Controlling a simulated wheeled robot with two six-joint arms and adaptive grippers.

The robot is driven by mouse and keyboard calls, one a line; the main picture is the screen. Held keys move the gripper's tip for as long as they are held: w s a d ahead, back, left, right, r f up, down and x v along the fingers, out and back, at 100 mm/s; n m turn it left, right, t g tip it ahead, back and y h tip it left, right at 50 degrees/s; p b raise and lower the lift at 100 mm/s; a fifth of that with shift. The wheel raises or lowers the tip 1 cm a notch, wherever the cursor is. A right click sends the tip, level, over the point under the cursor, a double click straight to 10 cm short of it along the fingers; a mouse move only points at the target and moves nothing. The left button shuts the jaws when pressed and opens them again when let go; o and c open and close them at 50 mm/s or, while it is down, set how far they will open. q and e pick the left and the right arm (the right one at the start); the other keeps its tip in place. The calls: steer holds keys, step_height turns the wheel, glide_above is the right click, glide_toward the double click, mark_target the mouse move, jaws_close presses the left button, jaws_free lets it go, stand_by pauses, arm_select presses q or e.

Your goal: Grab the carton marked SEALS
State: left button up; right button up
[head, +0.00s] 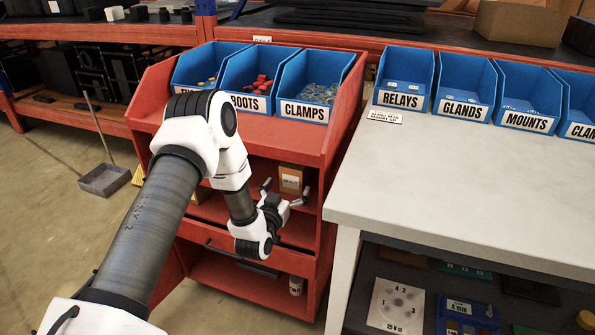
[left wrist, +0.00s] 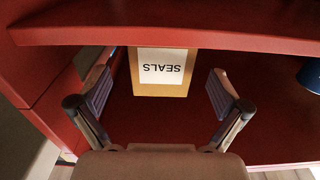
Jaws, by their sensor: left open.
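The carton marked SEALS (left wrist: 160,90) is a small brown box with a white label, whose lettering appears upside down in the left wrist view. In the head view the carton (head: 291,179) stands on a shelf inside the red cart, and its label is too small to read. My left gripper (head: 286,191) is open and empty at the shelf opening, directly in front of the carton. In the left wrist view its two fingers are spread to either side of the carton, which lies beyond them. No contact shows. My right gripper is not in view.
The red cart (head: 341,103) has shelf edges close above and below my gripper. Blue bins, including CLAMPS (head: 305,87), sit on top. A pale table (head: 455,185) stands to the right. A dustpan (head: 104,180) is on the floor.

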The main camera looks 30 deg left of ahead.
arm_select(q)
steer(key=x, duration=0.5)
steer(key=shift+w+a, duration=0.1)
steer(key=shift+w, duration=0.05)
steer(key=c, duration=1.5)
steer(key=shift+o, duration=0.2)
steer(key=shift+r, duration=0.1)
